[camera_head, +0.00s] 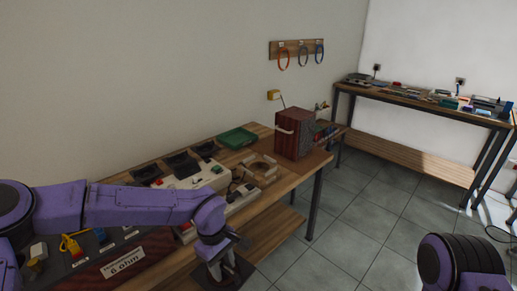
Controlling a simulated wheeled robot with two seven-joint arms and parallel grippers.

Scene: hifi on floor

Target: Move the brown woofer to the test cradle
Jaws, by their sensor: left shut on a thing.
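My left gripper (222,262) is at the bottom centre, pointing down beside the front edge of the workbench. It is shut on a dark, reddish-brown thing, which looks like the brown woofer (232,275); the gripper hides much of it. A light wooden frame with a round opening, which looks like the test cradle (260,163), lies on the bench beyond the gripper, up and to the right. Its opening looks empty. My right gripper is out of view; only a purple part of my right arm shows at lower right.
A red-brown speaker cabinet (294,133) stands at the bench's far end. A green tray (237,138) and white instruments (196,178) lie behind and left of the cradle. A "6 ohm" label (123,262) is at lower left. Open tiled floor (350,215) lies right of the bench.

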